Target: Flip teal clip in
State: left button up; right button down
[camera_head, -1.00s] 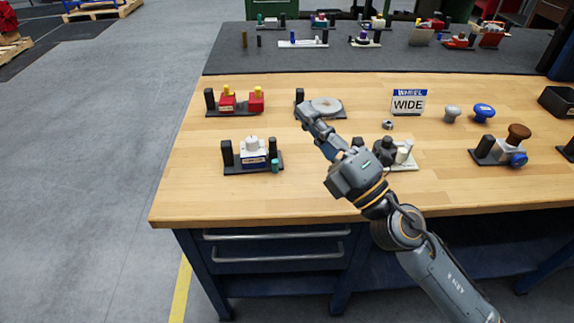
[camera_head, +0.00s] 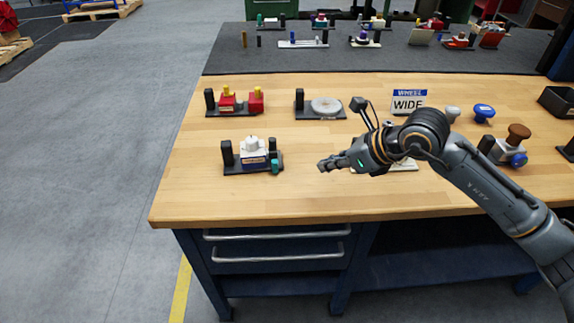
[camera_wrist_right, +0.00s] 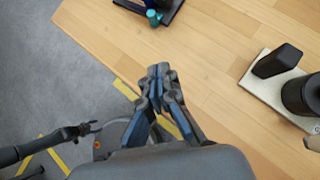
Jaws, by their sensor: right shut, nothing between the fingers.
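The teal clip (camera_head: 274,166) stands upright at the right end of a small valve unit (camera_head: 252,156) with a white top, a blue-and-white body and black posts on a dark base. In the right wrist view the teal clip (camera_wrist_right: 153,17) shows at the top edge, and the rest of its unit is mostly cut off. My right gripper (camera_head: 322,166) is shut and empty, to the right of the clip and apart from it. Its closed fingers (camera_wrist_right: 158,72) point toward the unit in the wrist view.
A red-and-yellow unit (camera_head: 237,101) and a grey disc unit (camera_head: 325,106) stand behind. A pale-based unit (camera_wrist_right: 262,90) is partly hidden by my right arm in the head view. A WHEEL WIDE sign (camera_head: 408,102) stands farther back. Bare wood separates gripper and clip.

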jog(key=shift+a, duration=0.1)
jog(key=p, duration=0.2)
send_near(278, 169)
notch_tip(278, 169, down, 4)
jog(key=shift+a, duration=0.15)
jog(key=shift+w+a+r+p, duration=0.1)
jog(key=shift+w+a+p, duration=0.55)
jog(key=shift+w+a, duration=0.6)
jog(key=shift+a, duration=0.15)
jog(key=shift+w, duration=0.1)
